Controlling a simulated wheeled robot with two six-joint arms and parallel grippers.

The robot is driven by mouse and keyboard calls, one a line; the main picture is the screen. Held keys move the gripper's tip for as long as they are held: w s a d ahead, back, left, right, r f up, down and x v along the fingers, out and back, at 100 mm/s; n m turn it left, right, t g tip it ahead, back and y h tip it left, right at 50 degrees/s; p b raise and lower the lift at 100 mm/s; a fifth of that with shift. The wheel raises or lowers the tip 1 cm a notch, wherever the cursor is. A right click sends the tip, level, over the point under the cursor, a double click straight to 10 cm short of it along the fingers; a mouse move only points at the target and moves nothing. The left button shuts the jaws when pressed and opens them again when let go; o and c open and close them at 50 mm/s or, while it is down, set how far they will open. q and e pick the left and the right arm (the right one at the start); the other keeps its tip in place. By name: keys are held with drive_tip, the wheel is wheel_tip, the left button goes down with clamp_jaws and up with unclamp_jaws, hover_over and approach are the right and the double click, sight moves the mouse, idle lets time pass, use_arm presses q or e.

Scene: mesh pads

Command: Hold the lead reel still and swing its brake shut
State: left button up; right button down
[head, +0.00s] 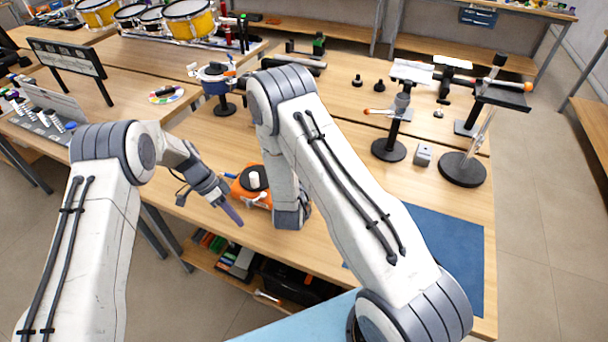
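The lead reel (242,190) is an orange body with a dark round top and a pale knob in its middle. It sits on the wooden bench near the front edge, between my two arms. A small pale-tipped lever (262,197), which may be the brake, shows on its front right side. My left gripper (207,206) is just left of the reel, with its fingers spread apart and nothing seen between them. My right arm comes down close to the reel's right side and hides part of it.
A blue pot on a stand (215,82) and a colour-dotted disc (166,95) are behind the reel. Black stands (389,150) and a small grey box (423,154) are at the right. A blue mat (455,240) lies front right. The bench's front edge is close.

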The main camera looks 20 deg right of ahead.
drive_tip(key=shift+s+f, duration=0.1)
drive_tip(key=shift+f, duration=0.1)
use_arm(q)
drive_tip(key=shift+w+d+m+t+y, duration=0.45)
drive_tip(key=shift+w+m+t+y, duration=0.25)
drive_tip(key=shift+w+m, duration=0.75)
drive_tip(key=shift+w+d+m+t+y, duration=0.55)
drive_tip(key=shift+w+m+y, duration=0.3)
drive_tip(key=shift+m, duration=1.05)
drive_tip(key=shift+w+d+m+t+y, duration=0.4)
drive_tip(key=shift+w+m+t+y, duration=0.25)
drive_tip(key=shift+w+m, duration=0.85)
drive_tip(key=shift+s, duration=0.2)
clamp_jaws()
drive_tip(key=shift+s+d, duration=0.1)
